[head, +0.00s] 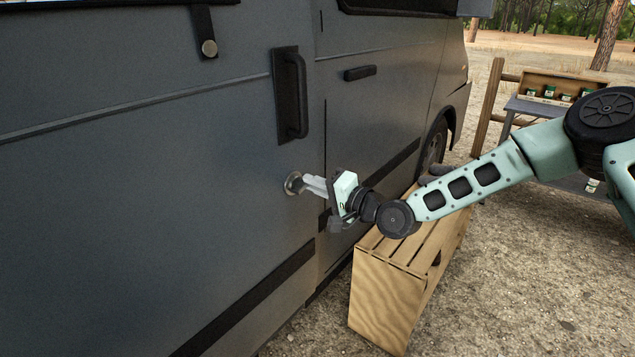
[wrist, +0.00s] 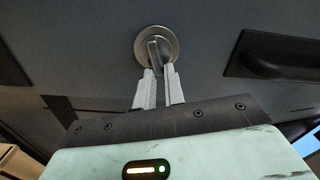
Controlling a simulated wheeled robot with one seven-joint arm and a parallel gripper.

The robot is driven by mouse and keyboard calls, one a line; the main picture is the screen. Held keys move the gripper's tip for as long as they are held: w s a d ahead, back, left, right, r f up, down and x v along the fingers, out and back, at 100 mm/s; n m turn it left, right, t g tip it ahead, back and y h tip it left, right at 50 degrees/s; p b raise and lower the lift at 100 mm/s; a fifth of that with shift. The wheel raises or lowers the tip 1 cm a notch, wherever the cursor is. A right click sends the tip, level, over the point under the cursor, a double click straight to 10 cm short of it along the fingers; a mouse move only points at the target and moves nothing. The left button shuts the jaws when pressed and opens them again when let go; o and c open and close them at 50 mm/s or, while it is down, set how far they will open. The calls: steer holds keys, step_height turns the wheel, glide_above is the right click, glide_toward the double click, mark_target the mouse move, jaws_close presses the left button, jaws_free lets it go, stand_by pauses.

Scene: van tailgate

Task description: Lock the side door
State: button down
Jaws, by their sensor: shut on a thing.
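The side door (head: 220,150) of the grey van stands on the left in the head view and looks flush with the body. A round metal lock (head: 293,184) sits on it below the black grab handle (head: 291,93). The lock shows in the wrist view as a round plate (wrist: 156,46) with a raised metal key or thumb-turn (wrist: 155,50) in the middle. My gripper (head: 309,184) reaches the lock from the right. Its two pale fingers (wrist: 160,80) are closed on the raised turn piece. The fingers partly hide that piece.
A wooden slatted bench (head: 385,298) stands beside the van under my arm. A table with a wooden box (head: 555,88) of small jars stands at the back right by a wooden fence post. Gravel ground is clear at the front.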

steer(key=shift+f+m, duration=0.15)
steer(key=shift+m, duration=1.55)
steer(key=shift+s+a, duration=0.1)
steer(key=c, duration=1.5)
jaws_free()
steer(key=shift+f, duration=0.1)
steer(key=b+v, duration=0.1)
steer(key=v, duration=1.6)
steer(key=shift+s+d, duration=0.15)
steer(key=shift+d, duration=0.15)
